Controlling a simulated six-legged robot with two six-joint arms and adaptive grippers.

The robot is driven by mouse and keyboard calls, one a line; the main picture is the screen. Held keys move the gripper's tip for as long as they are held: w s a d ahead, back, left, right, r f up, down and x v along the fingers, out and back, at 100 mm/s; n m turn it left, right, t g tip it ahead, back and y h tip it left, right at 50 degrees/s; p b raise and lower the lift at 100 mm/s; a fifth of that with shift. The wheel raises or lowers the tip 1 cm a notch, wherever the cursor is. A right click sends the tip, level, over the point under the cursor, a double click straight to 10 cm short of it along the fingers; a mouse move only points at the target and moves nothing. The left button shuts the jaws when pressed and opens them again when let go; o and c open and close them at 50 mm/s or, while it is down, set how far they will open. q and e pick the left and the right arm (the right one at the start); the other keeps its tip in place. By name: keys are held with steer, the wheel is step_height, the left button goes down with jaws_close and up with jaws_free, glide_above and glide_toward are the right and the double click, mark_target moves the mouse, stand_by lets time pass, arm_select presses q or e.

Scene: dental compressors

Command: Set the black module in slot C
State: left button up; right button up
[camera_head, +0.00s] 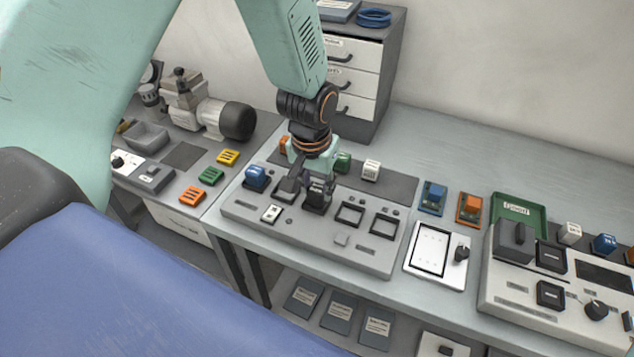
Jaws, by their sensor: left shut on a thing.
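My left gripper (308,187) comes down from above and is shut on the black module (318,199). The slot letters are too small to read. My right gripper is not in view.
A blue module (256,176) stands at the panel's left end. Green (342,162) and white (371,170) modules stand behind the panel. A white plate with a knob (437,255) and a grey-white console (540,310) are to the right.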

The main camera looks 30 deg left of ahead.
arm_select(q)
steer(key=shift+f, duration=0.45)
stand_by(0.4)
steer(key=o, duration=1.2)
steer(key=shift+o, duration=0.3)
steer(key=o, duration=0.3)
step_height(320, 180, up, 7)
steer(key=p, duration=0.7)
steer(key=shift+r, duration=0.1)
